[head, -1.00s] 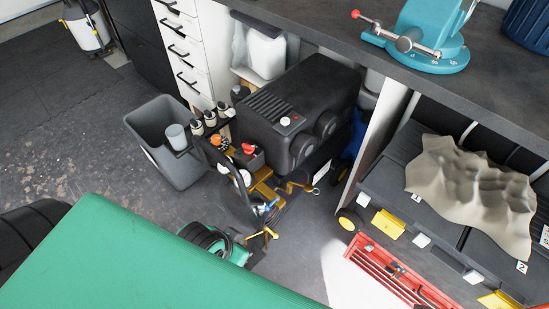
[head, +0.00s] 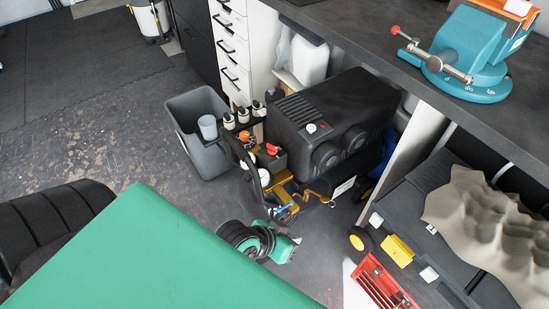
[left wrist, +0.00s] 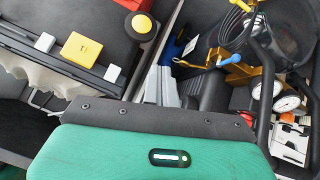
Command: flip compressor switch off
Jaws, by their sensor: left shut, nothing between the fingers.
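The compressor (head: 335,105) is a black-covered machine on the floor under the bench, with gauges and brass fittings at its front. A red knob (head: 272,149) sits on a dark box there and looks like the switch; its setting is too small to tell. My left gripper (head: 286,246), green and black, is in front of and below these controls, apart from the red knob, shut and empty. Its fingertips are hard to make out. The left wrist view shows the compressor's gauges (left wrist: 289,101). My right gripper is out of view.
A grey bin (head: 192,150) stands left of the compressor. The bench top (head: 400,70) with a teal vise (head: 468,60) overhangs at the right. Floor is clear at the left.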

